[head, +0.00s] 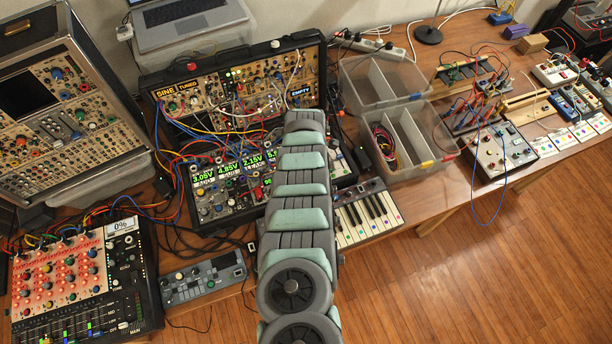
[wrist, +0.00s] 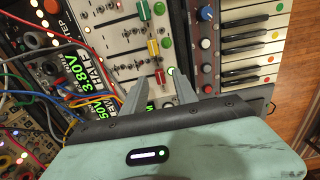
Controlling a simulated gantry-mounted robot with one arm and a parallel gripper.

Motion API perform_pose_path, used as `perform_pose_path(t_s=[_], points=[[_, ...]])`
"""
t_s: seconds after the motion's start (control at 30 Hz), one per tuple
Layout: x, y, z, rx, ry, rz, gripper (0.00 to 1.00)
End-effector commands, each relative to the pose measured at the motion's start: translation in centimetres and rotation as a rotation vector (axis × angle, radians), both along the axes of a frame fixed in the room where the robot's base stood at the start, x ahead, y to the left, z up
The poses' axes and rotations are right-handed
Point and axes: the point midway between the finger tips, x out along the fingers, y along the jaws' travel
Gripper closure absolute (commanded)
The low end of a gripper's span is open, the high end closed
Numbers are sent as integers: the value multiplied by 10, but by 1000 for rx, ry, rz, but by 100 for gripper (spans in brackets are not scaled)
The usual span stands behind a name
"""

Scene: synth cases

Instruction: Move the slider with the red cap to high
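A small red cap (wrist: 160,76) shows in the wrist view on a pale synth panel (wrist: 125,40), between the fingertips of my gripper (wrist: 157,77). The two grey fingers are apart, one on each side of it, and I see no clear contact. In the head view my arm covers this part of the synth case (head: 222,205), so the fingers and the caps are hidden there.
A small keyboard (head: 368,215) lies right of my arm. Patch cables (head: 190,150) cross the left modules, and some run close to the fingers in the wrist view. Clear plastic bins (head: 425,170) stand behind the keyboard. A mixer (head: 85,280) sits at left.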

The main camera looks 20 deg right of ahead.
Motion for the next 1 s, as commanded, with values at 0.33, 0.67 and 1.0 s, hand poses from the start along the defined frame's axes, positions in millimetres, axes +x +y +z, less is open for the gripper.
perform_pose_path(t_s=[0.33,0.67,1.0], points=[[-1,0,-12,1,1,-1,65],[0,0,-12,0,1,-1,84],[0,0,-12,0,1,-1,100]])
